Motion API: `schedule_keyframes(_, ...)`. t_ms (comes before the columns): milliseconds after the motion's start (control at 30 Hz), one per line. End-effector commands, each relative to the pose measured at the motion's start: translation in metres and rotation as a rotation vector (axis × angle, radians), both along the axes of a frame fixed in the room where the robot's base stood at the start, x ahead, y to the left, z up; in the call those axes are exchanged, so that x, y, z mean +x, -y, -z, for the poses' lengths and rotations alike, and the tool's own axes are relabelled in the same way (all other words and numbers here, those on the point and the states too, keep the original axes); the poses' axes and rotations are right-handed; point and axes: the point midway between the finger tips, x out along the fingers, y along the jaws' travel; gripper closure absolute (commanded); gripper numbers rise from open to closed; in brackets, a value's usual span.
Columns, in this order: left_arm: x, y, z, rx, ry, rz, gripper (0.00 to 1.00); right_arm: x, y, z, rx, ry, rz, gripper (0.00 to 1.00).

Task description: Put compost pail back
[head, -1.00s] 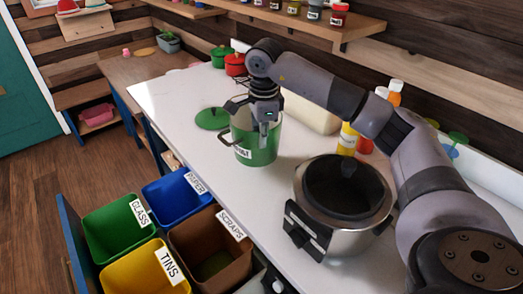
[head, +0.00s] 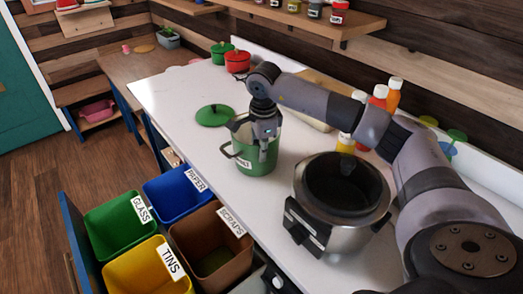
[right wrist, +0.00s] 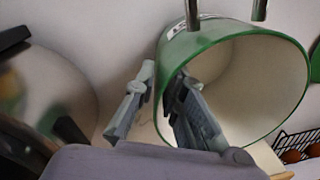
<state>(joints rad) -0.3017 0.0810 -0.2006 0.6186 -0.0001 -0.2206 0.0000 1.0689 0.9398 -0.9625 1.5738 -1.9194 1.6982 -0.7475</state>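The compost pail (head: 252,163) is green with a pale label and a dark side handle, and stands open-topped on the white counter. Its green rim and pale inside show in the right wrist view (right wrist: 262,85). A green lid (head: 214,115) lies on the counter behind it. My right gripper (head: 266,140) is at the pail's rim, on the side toward the steel pot. In the right wrist view my right gripper (right wrist: 163,98) has one finger outside the pail and one inside, with a gap between them. Whether either finger touches the wall is unclear. My left gripper is out of view.
A steel pot with a black lid (head: 341,190) stands close in front of the pail. Bottles (head: 378,96) stand behind it. A red pot (head: 237,62) is farther back. An open drawer holds blue (head: 178,199), green, yellow and brown bins. The counter left of the pail is clear.

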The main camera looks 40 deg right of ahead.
Motion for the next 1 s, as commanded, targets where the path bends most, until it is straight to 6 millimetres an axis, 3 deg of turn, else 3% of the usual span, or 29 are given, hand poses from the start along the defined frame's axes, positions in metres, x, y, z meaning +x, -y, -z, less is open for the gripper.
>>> schedule_keyframes(167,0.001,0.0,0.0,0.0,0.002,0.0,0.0,0.0,0.0,0.0,0.0,0.0,0.0,0.75)
schedule_keyframes(567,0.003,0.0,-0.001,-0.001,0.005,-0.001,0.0,0.0,0.0,-0.007,0.0,0.002,0.0,0.75)
schedule_keyframes(1000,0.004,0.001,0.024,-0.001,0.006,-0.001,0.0,-0.006,-0.002,-0.093,0.001,0.004,0.0,0.75)
